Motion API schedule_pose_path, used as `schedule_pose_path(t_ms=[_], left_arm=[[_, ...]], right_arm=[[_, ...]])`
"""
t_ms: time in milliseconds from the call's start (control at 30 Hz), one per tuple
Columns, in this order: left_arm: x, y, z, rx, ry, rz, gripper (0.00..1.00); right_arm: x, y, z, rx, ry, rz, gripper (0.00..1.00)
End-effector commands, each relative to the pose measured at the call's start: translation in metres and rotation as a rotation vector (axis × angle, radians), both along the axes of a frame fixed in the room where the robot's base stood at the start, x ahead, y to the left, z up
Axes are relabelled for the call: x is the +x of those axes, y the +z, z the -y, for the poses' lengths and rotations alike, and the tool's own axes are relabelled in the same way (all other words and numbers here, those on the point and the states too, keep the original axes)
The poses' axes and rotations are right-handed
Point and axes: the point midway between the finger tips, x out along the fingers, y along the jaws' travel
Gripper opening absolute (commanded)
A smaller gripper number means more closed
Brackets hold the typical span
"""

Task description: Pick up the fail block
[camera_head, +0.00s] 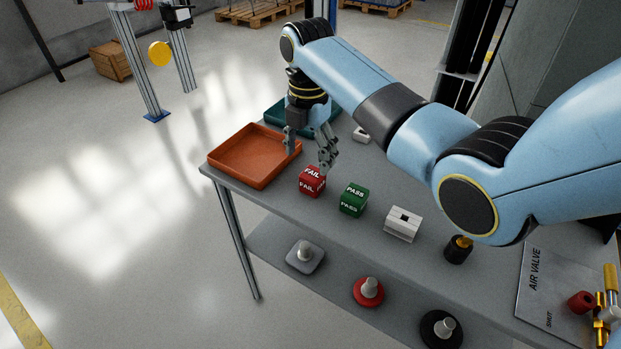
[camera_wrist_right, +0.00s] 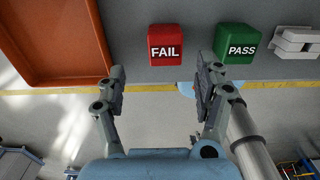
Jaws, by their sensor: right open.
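The fail block (camera_head: 312,182) is a red cube with white FAIL lettering, standing on the grey table beside the orange tray. It also shows at the top middle of the right wrist view (camera_wrist_right: 166,45). The green pass block (camera_head: 353,200) stands just right of it. My right gripper (camera_head: 308,150) is open and empty, behind and above the fail block in the head view. In the right wrist view its two fingers (camera_wrist_right: 160,82) are spread apart, with the fail block lying beyond the tips, between their lines. My left gripper is not in view.
An orange tray (camera_head: 222,159) lies left of the block and a teal tray (camera_head: 274,113) behind my gripper. A white slotted block (camera_head: 403,223) stands right of the pass block. Several knobbed discs sit on the lower shelf (camera_head: 325,280). An air valve plate (camera_head: 540,290) is at right.

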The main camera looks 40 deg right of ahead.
Motion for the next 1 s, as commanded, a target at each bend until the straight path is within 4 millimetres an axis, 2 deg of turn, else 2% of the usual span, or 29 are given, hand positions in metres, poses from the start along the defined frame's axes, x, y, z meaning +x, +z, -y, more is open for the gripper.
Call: schedule_pose_path(t_ms=[100, 167, 267, 433, 533, 733, 1000], left_arm=[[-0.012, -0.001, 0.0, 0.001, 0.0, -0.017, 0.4], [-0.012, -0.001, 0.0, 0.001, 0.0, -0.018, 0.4], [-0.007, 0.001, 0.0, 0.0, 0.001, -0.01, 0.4], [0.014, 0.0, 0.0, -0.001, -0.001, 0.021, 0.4], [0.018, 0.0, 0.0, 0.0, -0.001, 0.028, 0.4], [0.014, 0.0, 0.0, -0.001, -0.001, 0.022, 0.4], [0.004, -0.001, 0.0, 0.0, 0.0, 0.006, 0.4]], right_arm=[[-0.001, -0.01, 0.0, 0.0, 0.0, 0.0, 0.7], [-0.002, -0.015, 0.001, -0.001, -0.001, -0.002, 0.7], [-0.005, -0.03, 0.005, -0.001, -0.001, -0.004, 0.7], [-0.006, -0.055, 0.007, 0.001, 0.0, -0.001, 0.7], [-0.006, -0.061, 0.007, 0.0, 0.0, 0.0, 0.7], [-0.006, -0.061, 0.007, -0.001, 0.0, 0.001, 0.7], [-0.006, -0.061, 0.007, -0.001, 0.0, 0.0, 0.36]])
